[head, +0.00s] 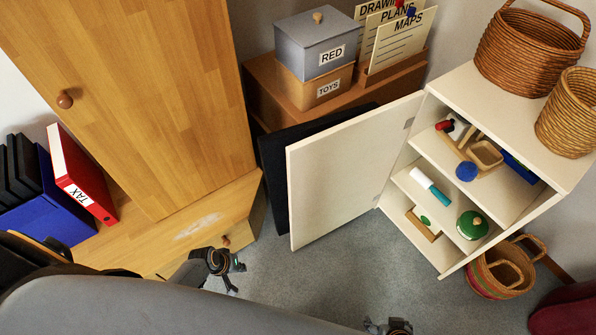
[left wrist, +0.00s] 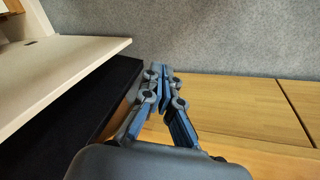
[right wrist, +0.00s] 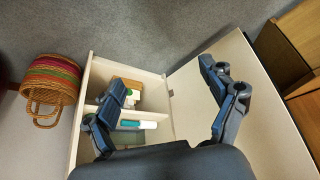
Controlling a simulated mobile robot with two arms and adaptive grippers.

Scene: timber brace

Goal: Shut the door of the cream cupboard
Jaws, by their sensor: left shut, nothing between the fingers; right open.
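The cream cupboard (head: 500,105) stands at the right in the head view, its shelves exposed. Its door (head: 350,165) is hinged on the left side of the opening and stands wide open. My left gripper (head: 232,277) is shut and empty, left of the door and apart from it. It also shows in the left wrist view (left wrist: 164,72), with the door (left wrist: 50,75) at left. My right gripper (head: 388,326) is at the bottom edge of the head view, partly cut off. In the right wrist view it (right wrist: 163,78) is open and empty, with the door (right wrist: 255,95) at right.
A black panel (head: 272,185) stands behind the door. A wooden cabinet (head: 140,90) is at left. A striped basket (head: 500,270) sits on the floor by the cupboard's right side. Grey carpet (head: 320,275) is clear in front of the door.

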